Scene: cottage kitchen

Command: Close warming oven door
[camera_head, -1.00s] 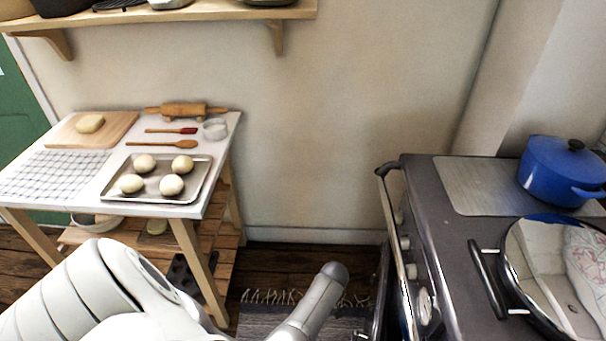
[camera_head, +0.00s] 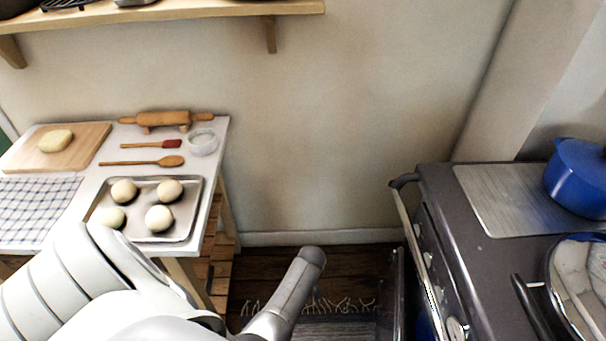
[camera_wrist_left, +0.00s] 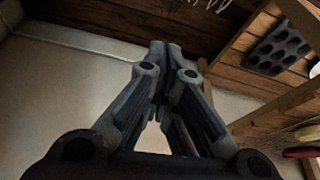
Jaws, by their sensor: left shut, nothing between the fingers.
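The dark range cooker (camera_head: 470,270) stands at the right in the head view, with a rail and knobs along its front. A dark upright panel (camera_head: 393,292), which looks like the open warming oven door, sticks out from its front, low down. Most of it is cut off by the frame's bottom edge. My left gripper (camera_wrist_left: 158,48) shows in the left wrist view, its fingers together and empty, with the wall behind it. It does not touch the door in that view. My right gripper is out of view.
A table (camera_head: 218,150) with a tray (camera_head: 190,228) of dough balls stands at the left, close to my left arm. A fringed rug (camera_head: 335,325) lies between table and range. A muffin tin (camera_wrist_left: 277,48) sits on the table's lower shelf. A blue pot (camera_head: 578,180) stands on the range.

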